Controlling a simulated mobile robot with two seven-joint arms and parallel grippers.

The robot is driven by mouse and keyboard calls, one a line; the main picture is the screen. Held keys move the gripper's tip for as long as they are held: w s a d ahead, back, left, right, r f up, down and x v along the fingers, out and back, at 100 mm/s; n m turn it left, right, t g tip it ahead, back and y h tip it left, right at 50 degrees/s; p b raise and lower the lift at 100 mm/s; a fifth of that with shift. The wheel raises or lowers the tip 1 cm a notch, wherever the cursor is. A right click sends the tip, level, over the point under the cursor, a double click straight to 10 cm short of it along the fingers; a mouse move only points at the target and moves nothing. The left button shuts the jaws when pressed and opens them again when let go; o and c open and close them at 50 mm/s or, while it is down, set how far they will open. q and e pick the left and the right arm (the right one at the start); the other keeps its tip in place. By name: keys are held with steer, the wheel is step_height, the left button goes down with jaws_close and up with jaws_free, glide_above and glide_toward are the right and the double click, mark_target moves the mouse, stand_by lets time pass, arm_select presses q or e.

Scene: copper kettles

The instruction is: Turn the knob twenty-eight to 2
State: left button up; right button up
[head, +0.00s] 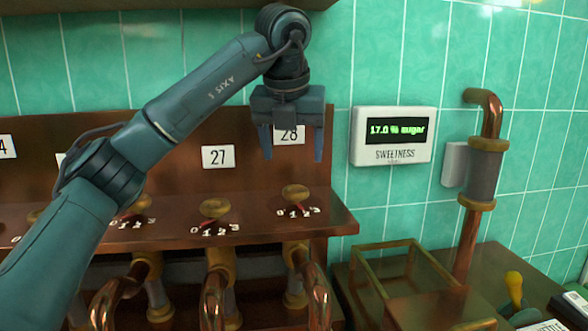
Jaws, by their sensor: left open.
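The brass knob (296,195) under the label 28 (290,134) sits on the copper-brown ledge, with a red pointer and white numbers around its base. The red pointer is at the left of the knob, near the low numbers; its exact number is too small to tell. My left gripper (291,150) is open and empty, pointing down in front of the label 28, above the knob and apart from it. It partly hides the label. My right gripper is not in view.
Another knob (215,211) stands left under the label 27 (218,156), with more farther left behind my arm. Copper pipes (214,290) hang below the ledge. A sweetness display (392,136) reading 17.0 % sugar is on the tiled wall at right, near a vertical copper pipe (468,240).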

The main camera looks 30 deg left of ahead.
arm_select(q)
steer(key=v, duration=0.3)
steer(key=shift+s+r, duration=0.1)
steer(key=shift+r, duration=0.1)
stand_by(0.4)
